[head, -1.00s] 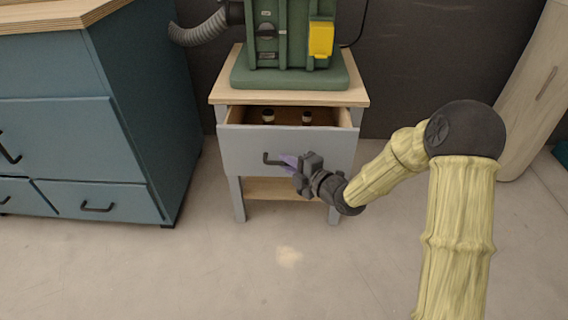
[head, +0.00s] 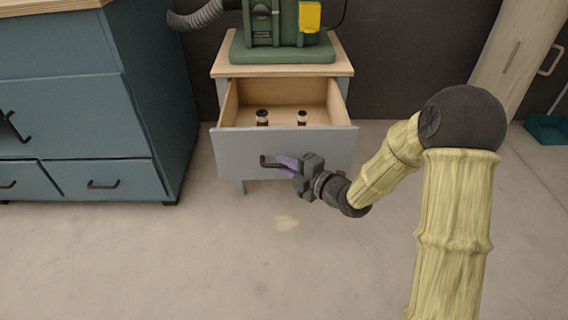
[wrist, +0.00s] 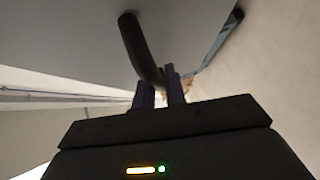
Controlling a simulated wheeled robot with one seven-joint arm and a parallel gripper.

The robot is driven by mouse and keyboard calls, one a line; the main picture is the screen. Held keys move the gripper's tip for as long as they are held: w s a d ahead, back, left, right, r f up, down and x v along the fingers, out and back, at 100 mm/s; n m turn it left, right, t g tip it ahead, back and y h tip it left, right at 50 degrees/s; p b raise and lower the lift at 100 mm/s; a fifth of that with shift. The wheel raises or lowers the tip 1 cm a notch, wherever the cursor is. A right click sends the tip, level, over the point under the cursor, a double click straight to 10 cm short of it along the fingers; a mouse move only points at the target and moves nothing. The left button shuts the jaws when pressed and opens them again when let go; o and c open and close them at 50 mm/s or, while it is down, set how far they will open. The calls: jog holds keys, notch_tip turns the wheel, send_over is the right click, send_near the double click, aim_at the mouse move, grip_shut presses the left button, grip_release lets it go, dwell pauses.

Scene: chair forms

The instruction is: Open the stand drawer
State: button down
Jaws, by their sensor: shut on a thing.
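The stand (head: 232,71) has a light wood top and a grey drawer (head: 235,157), which is pulled well out. Two small dark items with light bands (head: 262,117) stand inside the drawer. The drawer's dark handle (head: 266,162) is on its front, and it also shows in the wrist view (wrist: 138,45). My gripper (head: 283,161) is shut on the handle, with its purple fingers on either side of the bar in the wrist view (wrist: 160,90). The right end of the handle is hidden by the fingers.
A green machine (head: 285,54) with a yellow box stands on the stand. A blue cabinet (head: 75,110) with drawers is at the left. A pale wood panel (head: 515,50) and a teal dustpan (head: 546,128) are at the right. The floor in front of the drawer is clear.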

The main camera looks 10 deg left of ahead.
jog(key=shift+s+d, duration=0.15)
jog(key=shift+s, duration=0.35)
jog(key=c, duration=1.5)
grip_release()
jog(key=shift+o, duration=0.2)
jog(key=p+v, duration=0.7)
jog(key=v, duration=1)
jog(key=shift+d, duration=0.15)
